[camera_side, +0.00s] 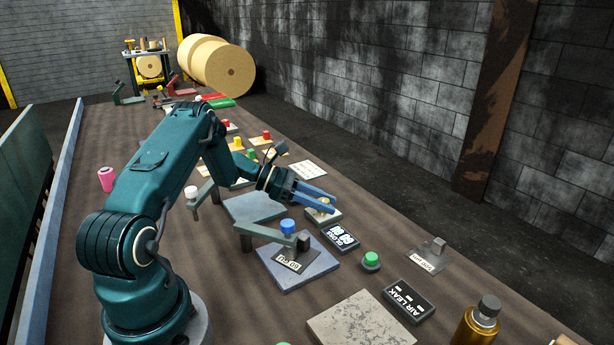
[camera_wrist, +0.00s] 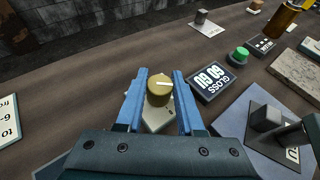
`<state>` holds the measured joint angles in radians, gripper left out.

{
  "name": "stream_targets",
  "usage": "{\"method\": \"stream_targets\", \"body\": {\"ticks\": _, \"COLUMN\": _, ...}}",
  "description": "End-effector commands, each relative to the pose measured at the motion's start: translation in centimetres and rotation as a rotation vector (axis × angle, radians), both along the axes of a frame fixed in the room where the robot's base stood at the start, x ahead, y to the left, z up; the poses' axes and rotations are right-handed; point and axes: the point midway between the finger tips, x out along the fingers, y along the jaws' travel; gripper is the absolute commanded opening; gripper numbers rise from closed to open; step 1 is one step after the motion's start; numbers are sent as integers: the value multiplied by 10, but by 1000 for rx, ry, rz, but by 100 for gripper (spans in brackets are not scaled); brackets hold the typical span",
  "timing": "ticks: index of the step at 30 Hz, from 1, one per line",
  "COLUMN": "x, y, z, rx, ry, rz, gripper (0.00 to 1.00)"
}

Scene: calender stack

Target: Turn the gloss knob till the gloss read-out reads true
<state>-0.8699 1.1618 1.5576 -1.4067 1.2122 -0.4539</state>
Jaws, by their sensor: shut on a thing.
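The gloss knob (camera_wrist: 159,92) is a round yellow-brown knob with a white pointer line on top, standing on a pale base plate (camera_wrist: 156,123). My gripper (camera_wrist: 159,78) has its two blue fingers on either side of it and is shut on it. In the side view my gripper (camera_side: 326,200) reaches over the knob, which is mostly hidden by the fingers. The gloss read-out (camera_side: 341,237) is a dark box beside the knob, with white figures and the word GLOSS. It also shows in the wrist view (camera_wrist: 211,80), but I cannot read its figures surely.
A green button (camera_side: 371,260) and an AIR LEAK panel (camera_side: 409,301) stand nearer the camera. A gold bottle (camera_side: 477,328) stands at the front right. Several coloured knobs lie farther back.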

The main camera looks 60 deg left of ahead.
Motion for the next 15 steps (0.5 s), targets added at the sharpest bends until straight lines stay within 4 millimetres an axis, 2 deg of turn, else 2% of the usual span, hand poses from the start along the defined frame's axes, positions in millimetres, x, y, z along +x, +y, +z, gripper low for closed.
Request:
{"method": "stream_targets", "body": {"ticks": 4, "x": 0, "y": 0, "z": 1, "rx": 0, "ry": -4, "rz": -3, "gripper": 0}}
{"method": "stream_targets", "body": {"ticks": 5, "x": 0, "y": 0, "z": 1, "rx": 0, "ry": -4, "rz": -3, "gripper": 44}}
{"method": "stream_targets", "body": {"ticks": 6, "x": 0, "y": 0, "z": 1, "rx": 1, "ry": -3, "rz": -3, "gripper": 60}}
{"method": "stream_targets", "body": {"ticks": 7, "x": 0, "y": 0, "z": 1, "rx": 1, "ry": -3, "rz": -3, "gripper": 66}}
{"method": "stream_targets", "body": {"ticks": 15, "x": 0, "y": 0, "z": 1, "rx": 1, "ry": -2, "rz": -3, "gripper": 66}}
